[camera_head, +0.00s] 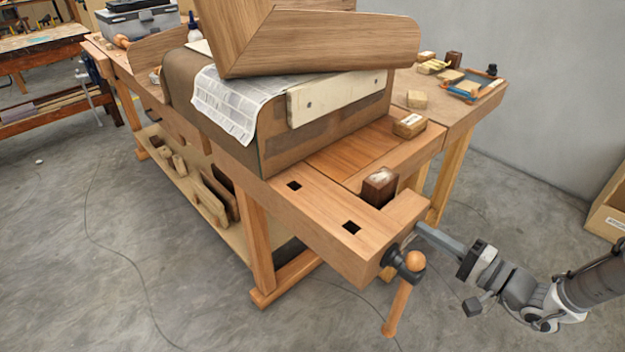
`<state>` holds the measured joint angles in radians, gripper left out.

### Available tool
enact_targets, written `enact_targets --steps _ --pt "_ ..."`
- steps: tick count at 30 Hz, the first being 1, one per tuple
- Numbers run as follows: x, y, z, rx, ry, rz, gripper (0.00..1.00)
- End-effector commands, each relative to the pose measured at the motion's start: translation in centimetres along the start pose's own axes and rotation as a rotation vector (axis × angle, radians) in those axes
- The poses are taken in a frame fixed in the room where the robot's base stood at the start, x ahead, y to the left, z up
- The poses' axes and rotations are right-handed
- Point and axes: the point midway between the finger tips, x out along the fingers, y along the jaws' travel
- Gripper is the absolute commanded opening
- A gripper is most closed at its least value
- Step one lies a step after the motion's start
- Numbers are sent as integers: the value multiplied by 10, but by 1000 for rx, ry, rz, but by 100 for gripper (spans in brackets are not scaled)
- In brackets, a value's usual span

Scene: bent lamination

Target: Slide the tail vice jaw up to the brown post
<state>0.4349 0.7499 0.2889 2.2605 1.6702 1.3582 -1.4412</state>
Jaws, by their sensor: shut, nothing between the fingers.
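The tail vice jaw (327,208) is a pale wooden L-shaped block at the near right end of the bench, with two square dark holes in its top. The brown post (380,188) is a short dark block standing just inside the jaw's end piece (406,207). I cannot tell whether there is a gap between them. The vice handle (400,303), with a wooden ball and black hub, hangs from the jaw's end face. My gripper (420,229) is shut and empty, its long grey fingers reaching left to the jaw's end; contact is unclear.
A cardboard box (606,212) stands far right.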

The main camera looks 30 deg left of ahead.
Motion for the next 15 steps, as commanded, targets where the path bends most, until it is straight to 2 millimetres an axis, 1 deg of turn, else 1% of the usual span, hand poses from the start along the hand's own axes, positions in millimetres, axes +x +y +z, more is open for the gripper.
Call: enact_targets --steps 1,15 --pt "5 -3 1 -4 -5 -9 0" --pt "19 -3 0 -4 -5 -9 0"
